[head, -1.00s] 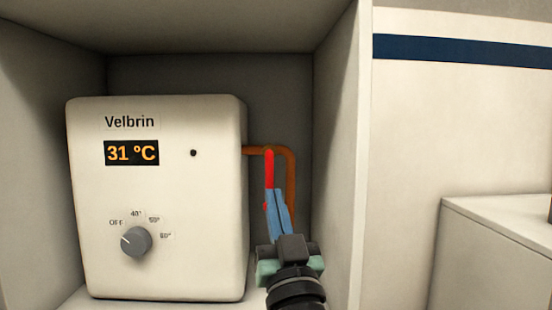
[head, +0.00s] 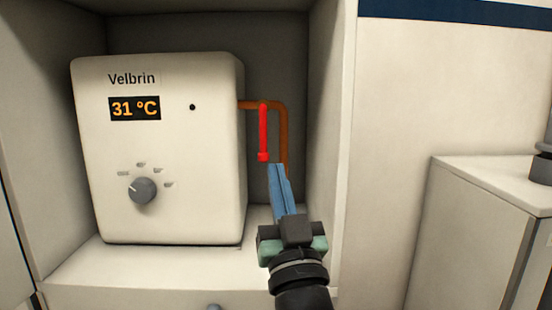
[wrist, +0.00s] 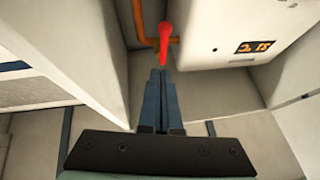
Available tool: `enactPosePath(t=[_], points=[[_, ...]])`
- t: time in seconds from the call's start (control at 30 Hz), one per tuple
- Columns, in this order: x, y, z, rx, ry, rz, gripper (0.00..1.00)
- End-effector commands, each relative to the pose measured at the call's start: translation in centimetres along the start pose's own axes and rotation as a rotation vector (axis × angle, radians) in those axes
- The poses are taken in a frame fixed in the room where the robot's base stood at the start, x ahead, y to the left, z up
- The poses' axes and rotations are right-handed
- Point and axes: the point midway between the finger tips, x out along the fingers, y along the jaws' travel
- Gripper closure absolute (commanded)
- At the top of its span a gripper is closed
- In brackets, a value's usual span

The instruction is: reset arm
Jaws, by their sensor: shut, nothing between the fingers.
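My gripper (head: 278,170) is shut and empty, its blue fingers together, in front of the alcove to the right of the white heater. The fingertips are just below the lower end of a red lever (head: 263,132), which hangs straight down from a copper pipe (head: 282,125). In the head view there is a small gap between fingers and lever. In the wrist view my gripper (wrist: 158,75) points at the red lever (wrist: 165,38); whether they touch cannot be told there.
The white Velbrin heater (head: 215,165) stands in the alcove, display 31 °C, grey dial (head: 141,190) pointing toward the upper left. The alcove's right wall (head: 328,120) is close beside my gripper. A light cabinet (head: 480,200) stands further right.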

Motion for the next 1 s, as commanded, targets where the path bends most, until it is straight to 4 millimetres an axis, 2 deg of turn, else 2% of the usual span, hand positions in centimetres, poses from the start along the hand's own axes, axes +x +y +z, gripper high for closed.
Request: enactPosePath(t=[0.03, 0.2, 0.4, 0.47, 0.57, 0.67, 0.7, 0.8, 0.9, 1.0], points=[[-1.4, 0.2, 0.7, 0.000, -0.003, 0.003, 1.00], [-4.5, 0.2, 1.3, 0.002, 0.000, 0.002, 1.00], [-6.2, 0.3, 1.6, 0.000, 0.000, 0.000, 1.00], [-6.1, -0.1, 0.7, -0.006, 0.008, -0.007, 1.00], [-5.0, -1.7, -2.6, -0.036, 0.031, -0.033, 1.00], [-3.5, -4.1, -8.5, -0.089, 0.074, -0.060, 1.00], [-3.0, -5.0, -11.3, -0.109, 0.094, -0.063, 1.00], [-2.5, -6.6, -18.0, -0.151, 0.146, -0.040, 1.00], [-2.7, -7.1, -24.1, -0.168, 0.200, 0.016, 1.00], [-3.7, -6.7, -29.7, -0.158, 0.259, 0.098, 1.00]])
